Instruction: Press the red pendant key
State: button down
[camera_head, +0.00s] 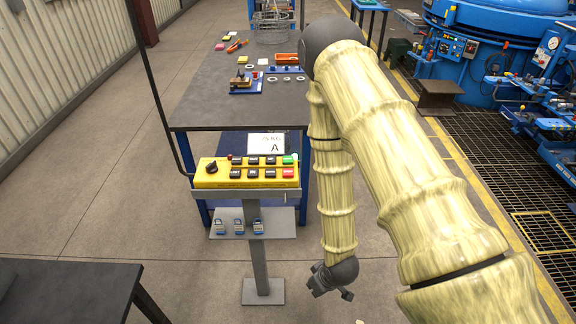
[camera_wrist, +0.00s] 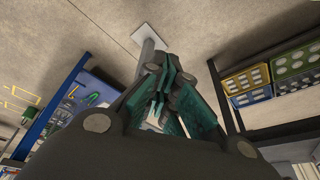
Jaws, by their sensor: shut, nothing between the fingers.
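The yellow pendant box (camera_head: 215,181) sits on a grey post, with a dark knob at its left and two rows of keys. The red key (camera_head: 288,173) is at the right end of the lower row, just below a green key (camera_head: 288,160). My gripper (camera_head: 333,292) hangs low near the floor, right of the post and below the box, apart from the keys. In the wrist view my gripper (camera_wrist: 168,68) has its teal-padded fingers together with nothing between them. I cannot make out the red key in the wrist view.
A shelf (camera_head: 270,224) with several padlocks juts from the post below the box. A workbench (camera_head: 205,105) with tools stands behind. A dark table (camera_head: 65,290) is at the lower left. Crates (camera_wrist: 295,62) show at right in the wrist view.

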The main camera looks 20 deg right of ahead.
jog(key=w+r+n+t+y+p, duration=0.1)
jog(key=w+r+n+t+p, duration=0.3)
jog(key=w+r, duration=1.25)
notch_tip(320, 180, up, 17)
jog(key=n+t+y+p, duration=0.1)
jog(key=n+y+p, duration=0.1)
jog(key=n+p, duration=0.35)
send_over(286, 173)
jog(key=b, duration=0.1)
jog(key=n, duration=0.1)
jog(key=shift+f, duration=0.15)
jog(key=shift+f+b, duration=3.1)
jog(key=shift+f, duration=1.15)
jog(key=shift+f, duration=0.2)
jog(key=shift+f, duration=0.2)
